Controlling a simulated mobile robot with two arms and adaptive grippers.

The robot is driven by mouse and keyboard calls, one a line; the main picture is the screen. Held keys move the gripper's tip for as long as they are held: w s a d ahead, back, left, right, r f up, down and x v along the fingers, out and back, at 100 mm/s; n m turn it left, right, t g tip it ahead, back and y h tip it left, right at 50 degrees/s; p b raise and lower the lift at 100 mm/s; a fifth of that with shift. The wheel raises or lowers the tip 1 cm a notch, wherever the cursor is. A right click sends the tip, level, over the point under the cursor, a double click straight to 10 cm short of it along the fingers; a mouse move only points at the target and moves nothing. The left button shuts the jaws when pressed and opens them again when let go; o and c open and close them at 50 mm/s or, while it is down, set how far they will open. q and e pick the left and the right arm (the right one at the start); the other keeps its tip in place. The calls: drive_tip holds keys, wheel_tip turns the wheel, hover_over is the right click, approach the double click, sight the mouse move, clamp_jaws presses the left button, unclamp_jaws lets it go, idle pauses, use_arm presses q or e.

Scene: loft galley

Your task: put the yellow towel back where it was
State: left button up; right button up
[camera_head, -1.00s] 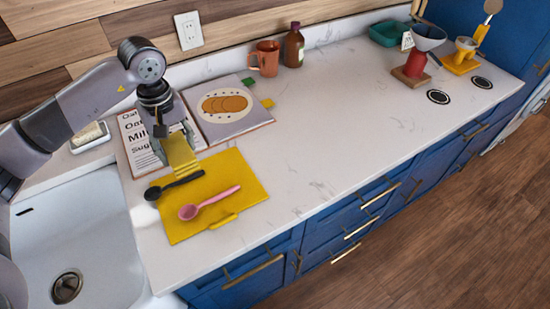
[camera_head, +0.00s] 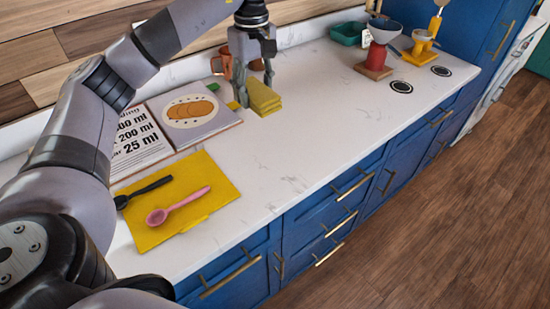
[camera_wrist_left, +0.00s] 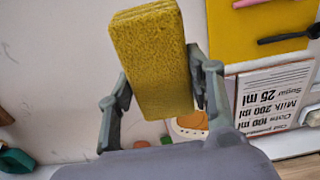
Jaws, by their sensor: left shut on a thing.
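The folded yellow towel (camera_head: 263,96) is held in my left gripper (camera_head: 256,88), near the back of the white counter, right of the open recipe book. In the left wrist view the towel (camera_wrist_left: 152,62) fills the space between the two fingers of the gripper (camera_wrist_left: 160,100), which are shut on it. I cannot tell whether the towel touches the counter. My right gripper is not in view.
A yellow mat (camera_head: 208,178) bears a black spoon (camera_head: 145,192) and a pink spoon (camera_head: 178,206). The recipe book (camera_head: 190,113) lies open behind it. A copper mug (camera_head: 222,66) stands behind the gripper. The counter to the right is clear up to the red-based dripper (camera_head: 378,58).

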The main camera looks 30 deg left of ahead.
use_arm(q)
hover_over(258, 158)
wheel_tip(258, 158, down, 8)
wheel_tip(258, 158, down, 6)
drive_tip(key=shift+f+p, duration=0.1)
drive_tip(key=shift+p, duration=0.2)
drive_tip(key=shift+f, duration=0.55)
wheel_tip(258, 158, down, 4)
drive_tip(key=shift+r+p, duration=0.1)
drive_tip(key=shift+p, duration=0.4)
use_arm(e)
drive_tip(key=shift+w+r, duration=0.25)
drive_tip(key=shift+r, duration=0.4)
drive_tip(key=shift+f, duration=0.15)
use_arm(q)
drive_tip(key=o, duration=1.1)
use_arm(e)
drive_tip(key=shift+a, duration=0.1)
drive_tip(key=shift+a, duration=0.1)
